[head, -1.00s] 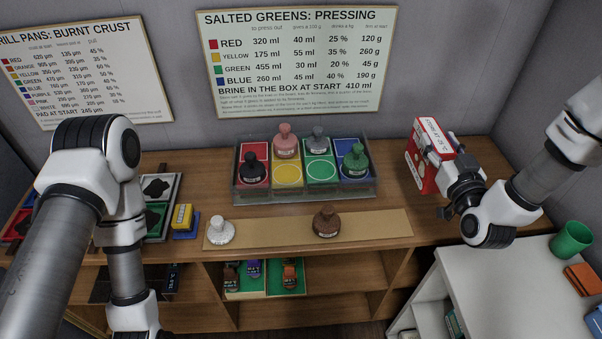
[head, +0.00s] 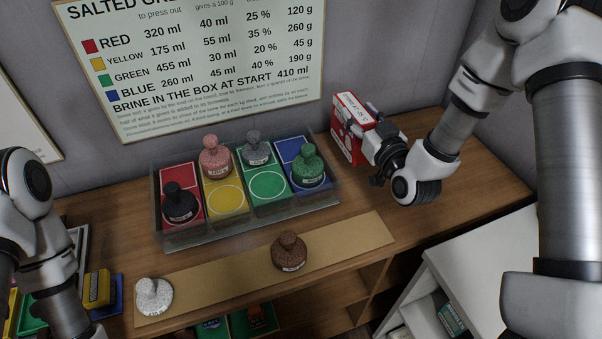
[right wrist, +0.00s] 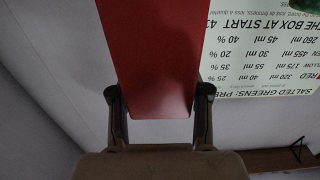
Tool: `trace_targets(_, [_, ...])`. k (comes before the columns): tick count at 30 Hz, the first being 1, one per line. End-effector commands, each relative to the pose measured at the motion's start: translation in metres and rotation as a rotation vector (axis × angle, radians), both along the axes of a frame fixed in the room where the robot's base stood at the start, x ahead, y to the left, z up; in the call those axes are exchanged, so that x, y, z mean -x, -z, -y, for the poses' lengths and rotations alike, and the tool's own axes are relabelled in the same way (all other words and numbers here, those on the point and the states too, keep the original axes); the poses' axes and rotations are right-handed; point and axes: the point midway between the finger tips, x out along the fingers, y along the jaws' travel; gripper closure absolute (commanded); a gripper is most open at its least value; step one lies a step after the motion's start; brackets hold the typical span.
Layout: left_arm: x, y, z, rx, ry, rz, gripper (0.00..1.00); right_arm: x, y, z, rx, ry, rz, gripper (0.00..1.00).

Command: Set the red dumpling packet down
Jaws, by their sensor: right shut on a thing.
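The red dumpling packet (head: 346,128) is a red box with a white printed top, at the back right of the wooden counter. My right gripper (head: 373,130) is shut on it from the right. In the right wrist view the red packet (right wrist: 155,60) sits between the two fingers (right wrist: 158,100). Its lower edge is close to the counter; I cannot tell whether it touches. My left arm shows at the left edge of the head view, but its gripper is not in view.
A tray (head: 255,228) with coloured sections holds several knobbed weights left of the packet. A brown weight (head: 289,252) and a white one (head: 153,296) stand on a tan strip (head: 220,275). Bare counter (head: 460,185) lies right of my gripper. A white cabinet (head: 470,262) stands at front right.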

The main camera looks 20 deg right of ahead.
Motion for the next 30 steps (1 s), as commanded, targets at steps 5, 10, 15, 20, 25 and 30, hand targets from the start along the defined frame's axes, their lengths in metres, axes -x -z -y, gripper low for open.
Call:
trace_targets(5, [0.000, -0.004, 0.000, 0.000, 0.000, 0.001, 0.42, 0.000, 0.033, 0.000, 0.002, -0.001, -0.007, 1.00])
trace_targets(10, [0.000, -0.007, 0.000, 0.000, 0.000, 0.001, 0.42, 0.000, 0.061, 0.000, 0.001, 0.000, -0.003, 1.00])
trace_targets(15, [0.000, -0.010, 0.000, 0.000, 0.000, 0.001, 0.42, 0.000, 0.091, 0.000, 0.001, -0.001, -0.002, 1.00])
trace_targets(20, [0.000, -0.010, 0.000, 0.000, 0.000, 0.001, 0.42, 0.000, 0.098, 0.000, 0.000, 0.000, 0.001, 1.00])
trace_targets(25, [0.000, -0.008, 0.000, 0.000, 0.000, 0.001, 0.42, 0.000, 0.100, 0.000, 0.000, 0.000, 0.000, 1.00])
trace_targets(30, [0.000, -0.007, 0.000, 0.000, 0.000, 0.001, 0.42, 0.000, 0.101, 0.000, 0.000, 0.000, -0.001, 0.28])
